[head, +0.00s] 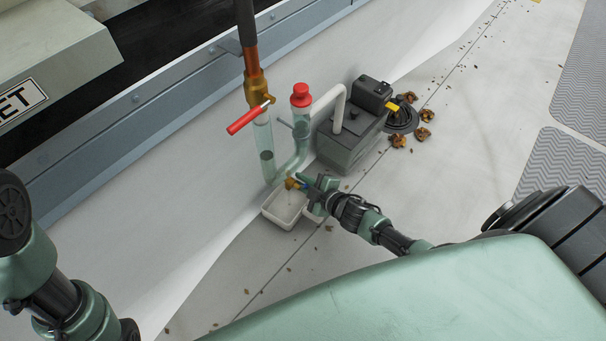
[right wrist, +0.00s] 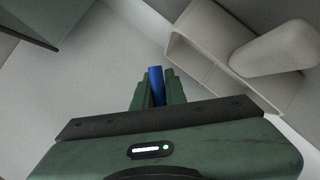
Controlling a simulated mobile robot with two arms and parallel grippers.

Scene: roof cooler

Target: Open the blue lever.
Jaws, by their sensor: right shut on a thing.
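The blue lever (head: 304,186) sits at a small brass valve (head: 292,183) low on the clear U-shaped pipe (head: 272,171). Only a little blue shows in the head view. In the right wrist view the blue lever (right wrist: 156,85) stands between the fingers, its lower part hidden by them. My right gripper (head: 311,187) is shut on the lever, and its fingers also show in the right wrist view (right wrist: 157,93). My left arm shows at the lower left of the head view, but its gripper is out of view.
A white tray (head: 287,207) lies below the brass valve. A red lever (head: 243,121) sits on the upper brass valve, and a red cap (head: 300,95) tops the clear pipe. A grey pump box (head: 349,134) stands right of the pipe. Dead leaves (head: 397,140) lie beyond it.

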